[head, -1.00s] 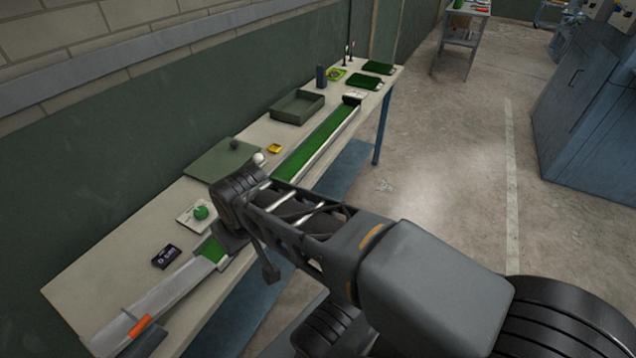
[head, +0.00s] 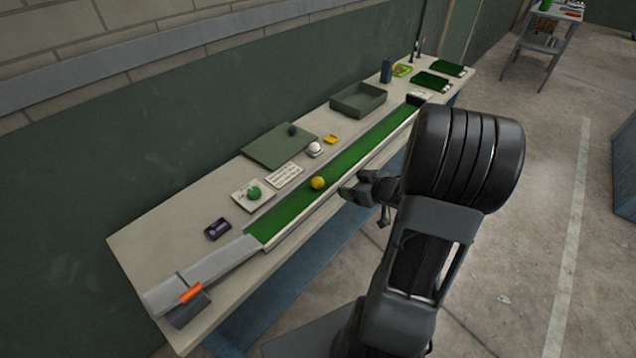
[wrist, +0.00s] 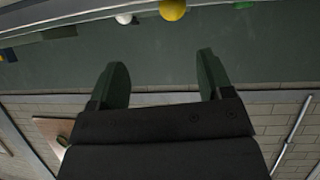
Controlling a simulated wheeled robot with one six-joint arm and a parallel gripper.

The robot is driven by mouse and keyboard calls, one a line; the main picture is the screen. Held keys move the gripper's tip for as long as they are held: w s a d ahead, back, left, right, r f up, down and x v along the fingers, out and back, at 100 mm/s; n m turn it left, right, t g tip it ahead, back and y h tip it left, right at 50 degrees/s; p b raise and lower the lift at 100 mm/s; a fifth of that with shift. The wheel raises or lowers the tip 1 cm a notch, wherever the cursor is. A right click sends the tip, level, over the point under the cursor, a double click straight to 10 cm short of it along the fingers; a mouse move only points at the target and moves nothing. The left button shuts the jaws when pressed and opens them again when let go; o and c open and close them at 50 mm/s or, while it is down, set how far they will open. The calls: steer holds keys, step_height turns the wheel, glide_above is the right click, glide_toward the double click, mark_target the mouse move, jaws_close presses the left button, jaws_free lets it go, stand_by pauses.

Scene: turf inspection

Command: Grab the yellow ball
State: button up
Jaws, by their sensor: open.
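The yellow ball (head: 317,183) lies on the green turf strip (head: 347,160) of the long channel on the table. It also shows at the top of the wrist view (wrist: 172,9), beyond and above the fingertips. My gripper (head: 352,191) is to the right of the ball in the head view, beside the table's front edge, apart from the ball. In the wrist view its two fingers (wrist: 162,75) stand wide apart with nothing between them.
A green ball (head: 254,193) and a white ball (head: 314,149) sit on the table (head: 150,240) behind the channel. A dark ball (head: 291,130) is on a green board (head: 268,148). An open tray (head: 360,113) stands farther back. A grey ramp with an orange part (head: 191,293) is at the near end.

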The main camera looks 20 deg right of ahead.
mark_target(322, 182)
steer(key=shift+y, duration=0.7)
steer(key=x, duration=0.7)
steer(key=shift+s+a+f+b, duration=0.2)
steer(key=shift+a+f+b, duration=0.15)
steer(key=shift+a+f, duration=0.15)
steer(key=shift+x, duration=3)
steer(key=shift+d, duration=0.15)
steer(key=c, duration=1)
